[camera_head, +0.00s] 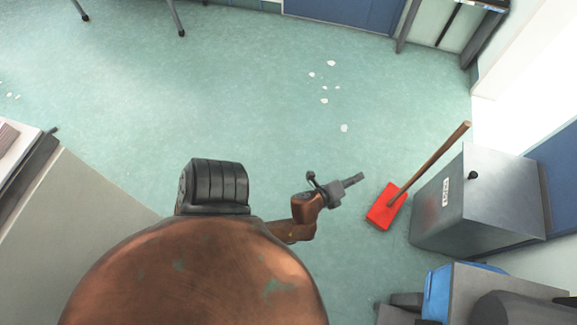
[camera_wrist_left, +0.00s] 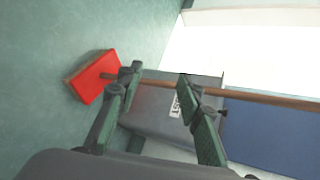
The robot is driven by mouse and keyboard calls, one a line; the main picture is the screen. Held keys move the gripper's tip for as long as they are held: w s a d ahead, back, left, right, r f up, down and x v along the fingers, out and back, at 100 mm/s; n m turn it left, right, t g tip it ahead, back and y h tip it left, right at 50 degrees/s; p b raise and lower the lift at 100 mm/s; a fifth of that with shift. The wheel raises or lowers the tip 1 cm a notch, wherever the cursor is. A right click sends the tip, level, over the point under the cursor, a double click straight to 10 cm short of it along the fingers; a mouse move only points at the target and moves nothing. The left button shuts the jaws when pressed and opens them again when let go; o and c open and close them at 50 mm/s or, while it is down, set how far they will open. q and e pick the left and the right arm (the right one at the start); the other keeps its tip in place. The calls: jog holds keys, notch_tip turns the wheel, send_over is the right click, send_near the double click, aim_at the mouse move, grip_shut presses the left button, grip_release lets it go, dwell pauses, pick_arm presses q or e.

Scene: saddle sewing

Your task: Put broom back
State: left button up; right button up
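The broom has a flat red head (camera_head: 387,207) on the floor and a wooden handle (camera_head: 438,155) that slants up to the right, close beside a grey metal bin (camera_head: 480,200). My left gripper (camera_head: 360,179) is to the left of the broom, apart from it. In the left wrist view my left gripper (camera_wrist_left: 160,76) is open and empty, with its two fingers spread. There the broom handle (camera_wrist_left: 265,97) runs across behind the fingertips, and the red head (camera_wrist_left: 95,77) lies to the left. My right gripper is out of view.
The grey bin carries a white label (camera_head: 446,192). Several white scraps (camera_head: 331,63) lie on the green floor. A blue object (camera_head: 437,292) and grey shapes are at the bottom right. The floor left of the broom is mostly clear.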

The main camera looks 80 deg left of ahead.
pick_arm(q)
jog(key=s+d+f+n+g+h, duration=0.2)
jog(key=s+d+f+n, duration=0.15)
jog(key=s, duration=0.25)
jog(key=s+d+f+n+g+h, duration=0.1)
jog(key=s+d+f+n+g, duration=0.1)
jog(key=s+f+n, duration=0.4)
jog(key=s+d+f+n+g+h, duration=0.3)
jog(key=s+d, duration=0.9)
jog(key=s, duration=0.4)
jog(key=shift+s+d+n+g+h, duration=0.25)
jog(key=shift+n+g+h, duration=0.55)
jog(key=shift+n+h, duration=0.4)
